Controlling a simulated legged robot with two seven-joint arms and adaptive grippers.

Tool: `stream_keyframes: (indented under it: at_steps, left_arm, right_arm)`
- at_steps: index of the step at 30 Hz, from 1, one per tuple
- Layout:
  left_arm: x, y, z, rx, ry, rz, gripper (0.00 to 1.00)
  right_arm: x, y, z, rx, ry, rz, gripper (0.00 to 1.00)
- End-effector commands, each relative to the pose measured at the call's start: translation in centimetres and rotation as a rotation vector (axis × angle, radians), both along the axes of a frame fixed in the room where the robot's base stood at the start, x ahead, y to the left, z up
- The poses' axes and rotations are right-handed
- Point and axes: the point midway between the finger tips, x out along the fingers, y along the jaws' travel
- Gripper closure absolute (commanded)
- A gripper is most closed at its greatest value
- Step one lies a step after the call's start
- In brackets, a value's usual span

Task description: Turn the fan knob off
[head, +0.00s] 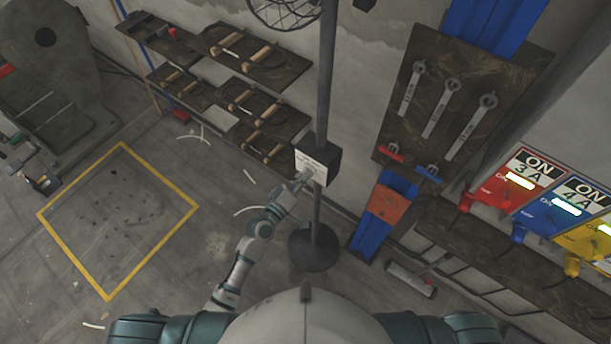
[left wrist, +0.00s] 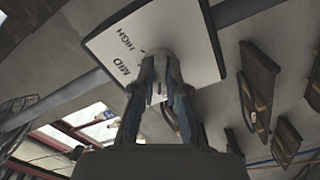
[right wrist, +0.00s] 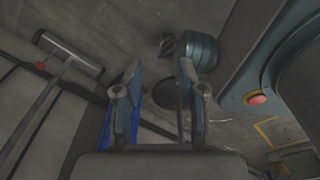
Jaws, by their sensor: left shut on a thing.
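The fan control box (head: 327,159) is mounted on the fan's pole, with a white label plate (head: 311,164) on its face. In the left wrist view the plate (left wrist: 195,30) shows the words MID and HIGH; its other markings are hidden. My left gripper (head: 304,177) is at the plate. It also shows in the left wrist view (left wrist: 160,62), its fingers closed around the knob at the plate's middle. The knob is mostly hidden by the fingers, so its setting cannot be read. My right gripper (right wrist: 158,78) is open and empty, away from the box.
The fan cage (head: 285,8) is at the top of the pole (head: 325,80), which stands on a round base (head: 314,252). Tool shelves (head: 250,60) hang behind on the left. A wrench board (head: 450,100) and coloured ON panels (head: 525,180) are on the right.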

Motion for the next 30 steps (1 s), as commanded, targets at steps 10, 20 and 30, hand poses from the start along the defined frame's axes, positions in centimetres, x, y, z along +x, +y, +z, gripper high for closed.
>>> stream_keyframes:
  at_steps: [10, 20, 30]
  left_arm:
    - [0.2, 0.4, 0.1, -0.107, 0.074, 0.009, 1.0]
    - [0.2, 0.5, 0.0, -0.124, 0.088, 0.011, 1.0]
    - [0.2, 0.5, 0.0, -0.123, 0.088, 0.009, 0.62]
  right_arm:
    - [0.0, 1.1, 0.4, 0.014, 0.0, -0.002, 0.6]
    - [0.0, 0.6, 0.4, 0.008, 0.001, 0.001, 0.6]
    - [0.0, 0.0, 0.4, 0.001, 0.0, 0.003, 0.6]
